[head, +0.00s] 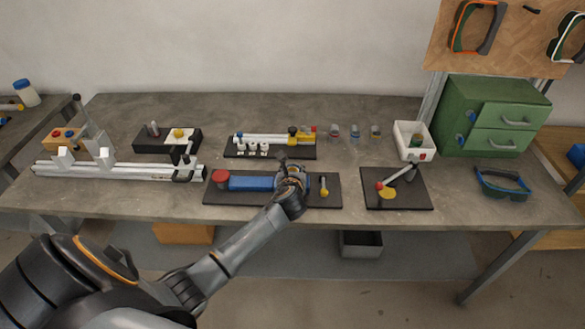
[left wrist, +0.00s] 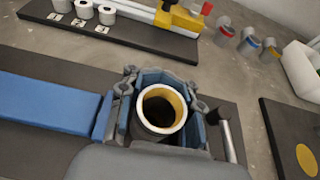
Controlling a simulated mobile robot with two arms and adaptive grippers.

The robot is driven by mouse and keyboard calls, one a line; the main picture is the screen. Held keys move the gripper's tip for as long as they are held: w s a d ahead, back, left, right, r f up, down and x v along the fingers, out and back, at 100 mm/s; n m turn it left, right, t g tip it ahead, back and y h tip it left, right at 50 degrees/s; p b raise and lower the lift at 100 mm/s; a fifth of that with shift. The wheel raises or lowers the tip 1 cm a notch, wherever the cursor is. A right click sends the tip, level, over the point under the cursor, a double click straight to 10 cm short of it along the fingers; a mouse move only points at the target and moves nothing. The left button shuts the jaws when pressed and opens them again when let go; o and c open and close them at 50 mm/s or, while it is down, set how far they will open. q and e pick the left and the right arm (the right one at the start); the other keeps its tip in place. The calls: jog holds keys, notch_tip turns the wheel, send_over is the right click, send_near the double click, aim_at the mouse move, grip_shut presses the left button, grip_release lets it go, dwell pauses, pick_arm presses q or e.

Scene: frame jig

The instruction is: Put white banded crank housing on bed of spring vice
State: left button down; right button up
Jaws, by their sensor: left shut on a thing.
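The white banded crank housing (left wrist: 184,108) appears in the left wrist view as an upright open cylinder with a pale rim and a gold lining. My left gripper (head: 291,174) is shut on it, with grey fingers on both sides of it in the left wrist view. The spring vice (head: 250,183) has a blue body and a red end on a dark base plate. The gripper is at the right end of that body, and the housing is beside the blue jaw (left wrist: 104,117). The gripper hides the housing's lower end, so contact with the bed cannot be told. My right gripper is out of view.
Other banded housings (head: 355,131) stand behind to the right. A dark fixture with white rings and a yellow block (head: 293,130) is just behind the vice. A lever plate (head: 398,199) lies to the right, beyond a yellow-knobbed lever (head: 324,190). Long rails (head: 120,170) lie to the left.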

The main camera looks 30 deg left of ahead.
pick_arm(q)
jog(key=shift+f, duration=0.1)
jog(key=c, duration=0.9)
grip_release()
jog(key=shift+r, duration=0.2)
jog(key=v, duration=1.2)
jog(key=shift+f, duration=0.1)
jog(key=shift+s, duration=0.1)
